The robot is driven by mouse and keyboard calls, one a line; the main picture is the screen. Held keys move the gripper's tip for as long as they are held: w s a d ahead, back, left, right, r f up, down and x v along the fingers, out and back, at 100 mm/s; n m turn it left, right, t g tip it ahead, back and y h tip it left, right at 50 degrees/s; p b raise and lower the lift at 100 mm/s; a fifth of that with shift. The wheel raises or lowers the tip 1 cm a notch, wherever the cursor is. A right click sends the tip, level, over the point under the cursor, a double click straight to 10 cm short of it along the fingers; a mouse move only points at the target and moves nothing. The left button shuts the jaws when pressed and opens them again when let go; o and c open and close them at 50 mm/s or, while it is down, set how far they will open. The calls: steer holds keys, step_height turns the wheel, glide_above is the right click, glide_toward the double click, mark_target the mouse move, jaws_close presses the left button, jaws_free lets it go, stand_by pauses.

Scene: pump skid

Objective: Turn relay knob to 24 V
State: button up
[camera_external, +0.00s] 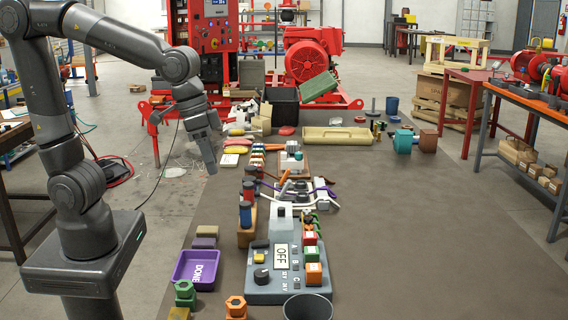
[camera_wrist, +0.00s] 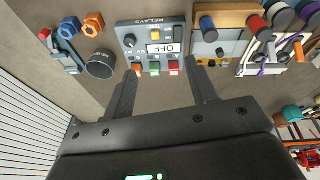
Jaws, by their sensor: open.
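The relay panel (camera_external: 268,291) is a grey box on the bench, with a white display reading OFF (camera_external: 282,256). It also shows in the wrist view (camera_wrist: 142,29), marked RELAYS. A black round knob (camera_external: 261,276) sits at its front left, and it shows in the wrist view (camera_wrist: 130,40). I cannot read the knob's pointer or the small marks beside it. My gripper (camera_external: 211,168) is open and empty, pointing down, well above and behind the panel at the bench's left edge. Its two fingers show in the wrist view (camera_wrist: 162,67).
Orange, green and red blocks (camera_external: 312,262) line the panel's right side. A purple DONE tray (camera_external: 179,272) stands left of it, and a dark cup (camera_external: 307,306) in front. Blue and red cylinders (camera_external: 245,212) stand behind.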

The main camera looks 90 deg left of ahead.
steer(key=w+d+f+n+g, duration=0.1)
steer(key=w+d+f, duration=0.4)
steer(key=w, duration=0.1)
steer(key=n+g, duration=0.1)
steer(key=g, duration=0.1)
glide_toward(260, 272)
steer(key=f, duration=0.9)
steer(key=shift+d, duration=0.2)
steer(key=shift+c, duration=0.2)
steer(key=c, duration=0.9)
